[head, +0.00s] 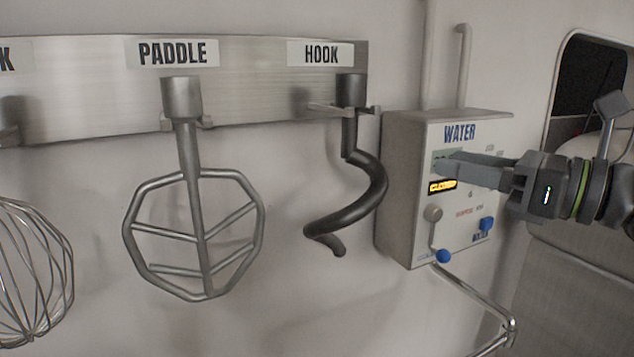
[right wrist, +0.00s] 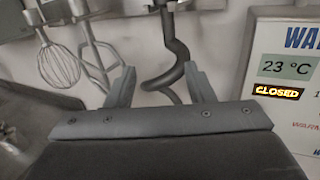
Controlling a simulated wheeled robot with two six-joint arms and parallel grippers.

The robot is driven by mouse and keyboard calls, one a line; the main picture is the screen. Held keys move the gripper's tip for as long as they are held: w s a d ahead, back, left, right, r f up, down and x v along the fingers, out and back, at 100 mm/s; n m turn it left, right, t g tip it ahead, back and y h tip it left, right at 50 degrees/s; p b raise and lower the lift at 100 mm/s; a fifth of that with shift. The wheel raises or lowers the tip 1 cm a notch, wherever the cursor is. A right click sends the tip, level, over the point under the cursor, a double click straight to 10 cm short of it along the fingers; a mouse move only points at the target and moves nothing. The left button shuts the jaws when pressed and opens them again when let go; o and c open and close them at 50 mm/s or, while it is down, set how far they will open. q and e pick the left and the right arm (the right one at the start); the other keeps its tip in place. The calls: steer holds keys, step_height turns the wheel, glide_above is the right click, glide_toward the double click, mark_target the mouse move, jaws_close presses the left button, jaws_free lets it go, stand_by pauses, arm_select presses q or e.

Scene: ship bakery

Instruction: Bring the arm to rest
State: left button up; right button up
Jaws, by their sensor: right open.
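My right gripper (head: 444,166) comes in from the right in the head view, in front of the upper part of the white water box (head: 408,190). Its grey fingers point left and overlap the box's small display; I cannot tell how far they are from the box's face. In the right wrist view the gripper (right wrist: 160,84) has its two fingers spread apart with nothing between them. The dark spiral hook (right wrist: 176,60) shows beyond the fingers there. My left gripper is in neither view.
The hook (head: 372,190), paddle (head: 197,235) and whisk (head: 30,275) hang from a steel wall rail (head: 250,85). The water box reads 23 °C and CLOSED (right wrist: 277,91) and has blue knobs (head: 443,256). A bent metal pipe (head: 475,297) runs below it.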

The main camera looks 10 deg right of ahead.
steer(key=s+d+f+n+t+h, duration=0.1)
steer(key=d+f+n+h, duration=0.45)
steer(key=f+n, duration=0.5)
steer(key=s+d+f+n+t+h, duration=0.1)
steer(key=d+f+n+h, duration=0.5)
steer(key=f+n, duration=0.5)
steer(key=s+d+f+n+h, duration=0.1)
steer(key=d+f+n+h, duration=0.3)
steer(key=f+n+h, duration=0.55)
steer(key=s+a+f+m+g+y, duration=0.1)
steer(key=s+a+f+g+y, duration=0.2)
steer(key=s+f, duration=0.45)
steer(key=s+a+f+m+g+y, duration=0.1)
steer(key=s+a+f+g, duration=0.2)
steer(key=s+f+g, duration=0.45)
steer(key=s+a+f+m+g+y, duration=0.1)
steer(key=s+a+f+m+y, duration=0.15)
steer(key=s+f, duration=0.45)
step_height(320, 180, down, 28)
steer(key=w+d+g, duration=0.1)
steer(key=d+g, duration=0.1)
steer(key=s+a+f+y, duration=0.1)
steer(key=s+f, duration=1.3)
steer(key=shift+s+a+f+n+g, duration=0.25)
steer(key=shift+a+f+n+g, duration=0.1)
steer(key=shift+f+n, duration=0.1)
